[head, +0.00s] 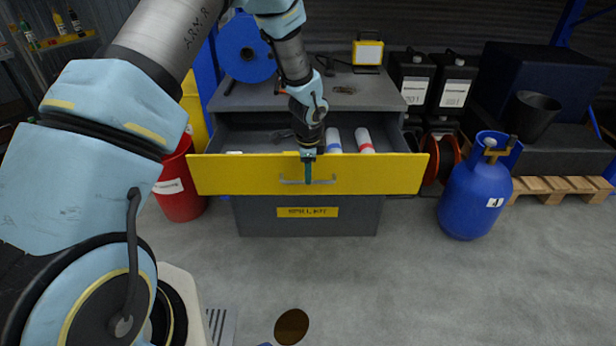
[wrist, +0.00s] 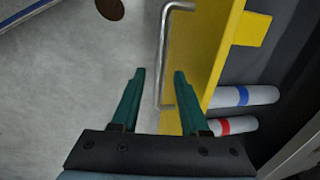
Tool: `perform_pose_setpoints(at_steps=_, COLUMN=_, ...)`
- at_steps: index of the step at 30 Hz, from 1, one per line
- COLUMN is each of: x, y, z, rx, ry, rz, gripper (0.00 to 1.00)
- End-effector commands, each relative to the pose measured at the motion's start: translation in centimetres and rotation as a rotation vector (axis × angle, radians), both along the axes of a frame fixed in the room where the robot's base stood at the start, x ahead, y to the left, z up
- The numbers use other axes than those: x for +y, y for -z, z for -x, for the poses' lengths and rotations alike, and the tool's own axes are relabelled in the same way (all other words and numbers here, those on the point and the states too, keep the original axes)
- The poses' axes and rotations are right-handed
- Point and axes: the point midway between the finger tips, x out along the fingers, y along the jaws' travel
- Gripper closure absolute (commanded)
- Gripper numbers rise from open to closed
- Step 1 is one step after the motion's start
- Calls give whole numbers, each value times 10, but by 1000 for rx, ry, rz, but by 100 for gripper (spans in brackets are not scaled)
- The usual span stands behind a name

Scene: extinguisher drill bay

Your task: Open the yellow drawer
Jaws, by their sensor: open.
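The yellow drawer (head: 240,174) in the head view is pulled well out of the grey cabinet (head: 245,215), and its inside shows. A metal bar handle (head: 325,182) runs across its front. My gripper (head: 308,180) is at the drawer front by the handle, pointing down. In the wrist view the green fingers of my gripper (wrist: 158,75) are apart, with the end of the handle (wrist: 164,50) between them. The yellow front (wrist: 210,60) lies close to the right finger. I cannot tell whether a finger touches the handle.
Two white rolls, one blue-banded (head: 334,140) and one red-banded (head: 364,140), lie in the drawer. A blue gas cylinder (head: 475,195) stands at right, a red bucket (head: 180,185) at left. The floor in front (head: 400,290) is mostly clear.

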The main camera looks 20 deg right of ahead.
Motion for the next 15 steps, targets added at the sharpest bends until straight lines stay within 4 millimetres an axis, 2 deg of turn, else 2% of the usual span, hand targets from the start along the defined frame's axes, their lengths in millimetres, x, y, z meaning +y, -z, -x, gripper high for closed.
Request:
perform_pose_setpoints(at_steps=3, x=1, y=-24, z=3, rx=-3, ry=-1, rz=4, gripper=55)
perform_pose_setpoints(at_steps=9, x=5, y=-60, z=10, rx=-2, ry=-1, rz=2, gripper=55)
perform_pose_setpoints(at_steps=15, x=7, y=-79, z=14, rx=-1, ry=0, rz=0, gripper=55)
